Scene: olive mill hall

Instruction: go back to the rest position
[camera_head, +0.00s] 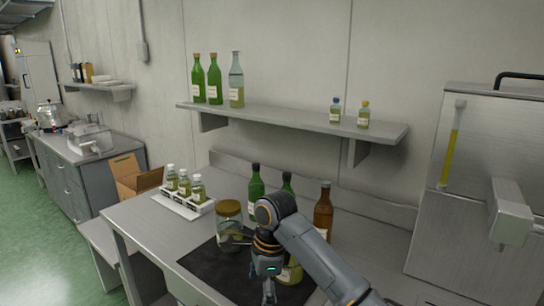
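My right arm comes in from the lower right, and its gripper (269,292) points down over the dark mat (205,263) on the steel table. The gripper is at the bottom edge of the picture, and its finger opening is too small to tell. A labelled vessel (291,273) is just right of it, partly hidden by my arm; I cannot tell whether they touch. A jar with a gold lid (229,222) stands left of the arm. Green bottles (256,184) and a brown bottle (324,208) stand behind it. My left gripper is not in view.
A white rack with small bottles (183,202) stands at the table's left. A wall shelf (290,118) above carries bottles. A steel machine (480,190) stands at the right. A cardboard box (135,178) is beyond the table. Green floor at the left is open.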

